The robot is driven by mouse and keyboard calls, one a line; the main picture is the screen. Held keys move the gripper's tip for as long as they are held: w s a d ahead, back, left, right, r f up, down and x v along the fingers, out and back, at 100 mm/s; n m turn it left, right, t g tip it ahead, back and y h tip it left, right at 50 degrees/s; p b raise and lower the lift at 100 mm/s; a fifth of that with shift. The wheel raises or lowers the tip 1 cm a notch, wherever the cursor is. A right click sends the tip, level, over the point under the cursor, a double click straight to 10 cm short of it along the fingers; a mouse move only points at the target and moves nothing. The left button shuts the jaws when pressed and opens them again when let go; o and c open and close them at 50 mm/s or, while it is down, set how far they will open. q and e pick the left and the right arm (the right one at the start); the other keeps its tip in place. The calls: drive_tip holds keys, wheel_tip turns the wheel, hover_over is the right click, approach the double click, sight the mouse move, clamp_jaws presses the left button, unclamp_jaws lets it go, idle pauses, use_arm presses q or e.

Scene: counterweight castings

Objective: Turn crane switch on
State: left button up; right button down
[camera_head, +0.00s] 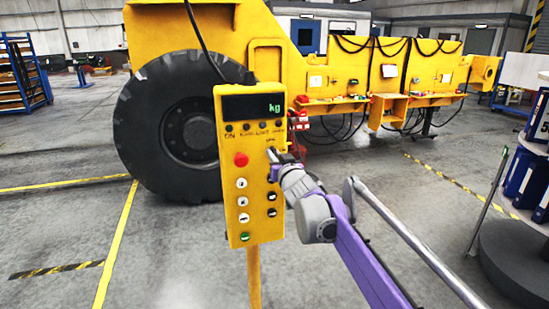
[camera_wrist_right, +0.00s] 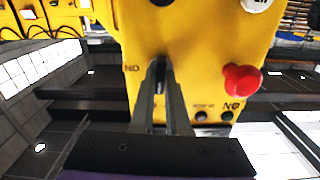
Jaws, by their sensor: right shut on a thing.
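The yellow crane control box (camera_head: 256,205) stands on a yellow post in the middle of the head view. Its dark display (camera_head: 255,107) shows green "kg". A red button (camera_head: 241,159) sits on its left side. My right gripper (camera_head: 272,155) reaches in from the lower right to the upper right part of the panel. In the right wrist view the gripper (camera_wrist_right: 161,68) is shut on a small switch at the panel, with the red button (camera_wrist_right: 242,79) to the right. The fingers mostly hide the switch, so its position cannot be told. My left gripper is out of view.
A large yellow vehicle with a black tyre (camera_head: 185,130) stands behind the box. A blue rack (camera_head: 22,75) is at the far left. A round grey base (camera_head: 515,265) stands at the right edge. The floor left of the post is clear.

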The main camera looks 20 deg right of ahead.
drive_tip(key=m+b, duration=0.2)
drive_tip(key=m, duration=0.6)
drive_tip(key=m+b, duration=0.3)
drive_tip(key=m, duration=0.6)
drive_tip(key=shift+d+f, duration=0.2)
idle(0.5)
drive_tip(key=c, duration=0.9)
unclamp_jaws()
